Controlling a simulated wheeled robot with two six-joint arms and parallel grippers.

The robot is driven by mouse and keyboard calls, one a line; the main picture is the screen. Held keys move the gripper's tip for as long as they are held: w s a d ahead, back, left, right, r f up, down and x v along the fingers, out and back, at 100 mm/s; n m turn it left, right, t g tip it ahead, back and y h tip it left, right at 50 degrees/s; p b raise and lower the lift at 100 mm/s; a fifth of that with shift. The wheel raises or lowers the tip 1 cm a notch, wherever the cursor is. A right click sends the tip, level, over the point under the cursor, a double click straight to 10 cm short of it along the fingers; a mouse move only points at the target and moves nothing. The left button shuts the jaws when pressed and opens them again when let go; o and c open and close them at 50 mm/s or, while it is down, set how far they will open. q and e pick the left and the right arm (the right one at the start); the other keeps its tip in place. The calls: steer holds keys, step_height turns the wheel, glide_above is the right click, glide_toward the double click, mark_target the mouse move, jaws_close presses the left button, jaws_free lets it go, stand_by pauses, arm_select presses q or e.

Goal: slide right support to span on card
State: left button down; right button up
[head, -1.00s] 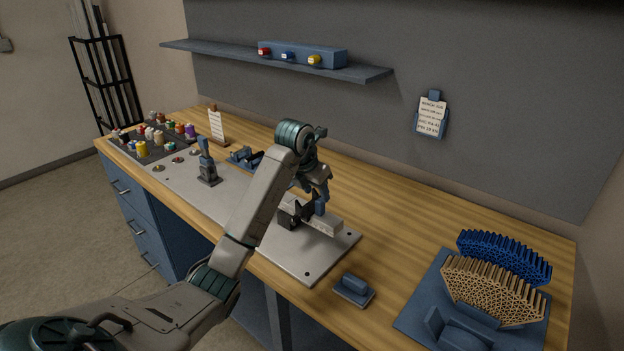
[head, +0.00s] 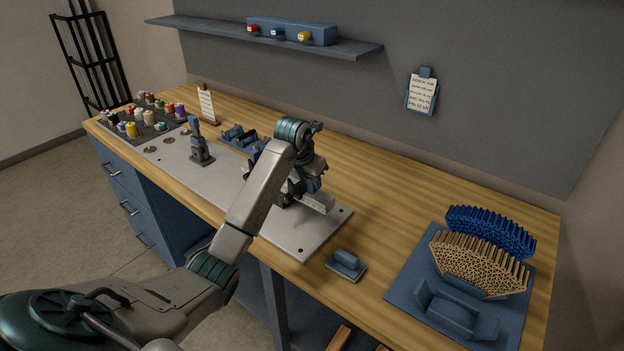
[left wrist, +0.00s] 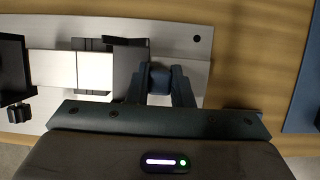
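My left gripper (head: 312,188) is down at the right end of the test fixture on the grey base plate (head: 320,228). In the left wrist view its fingers (left wrist: 160,84) stand on both sides of a small blue block. I cannot tell whether they press on it. The pale bar-shaped specimen (head: 318,203) lies along the fixture; it also shows in the left wrist view (left wrist: 52,70). One dark support (left wrist: 12,68) is at the far left there. Another dark part (left wrist: 122,45) is beside the fingers. A written card (head: 422,93) hangs on the wall; its text is too small to read surely. My right gripper is out of view.
A small blue block on a base (head: 346,265) lies right of the plate. A blue tray (head: 405,285) with tan and blue lattice pieces stands at the right. An upright blue-handled tool (head: 200,150) and several coloured jars (head: 150,115) are at the left.

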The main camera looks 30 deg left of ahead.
arm_select(q)
steer(key=shift+d+p, duration=0.3)
steer(key=shift+d, duration=0.75)
stand_by(0.6)
steer(key=c, duration=1.2)
jaws_free()
steer(key=shift+s+r+p, duration=0.2)
steer(key=shift+r+p, duration=0.25)
steer(key=shift+r, duration=0.05)
steer(key=p+v, duration=0.3)
steer(key=v, duration=0.2)
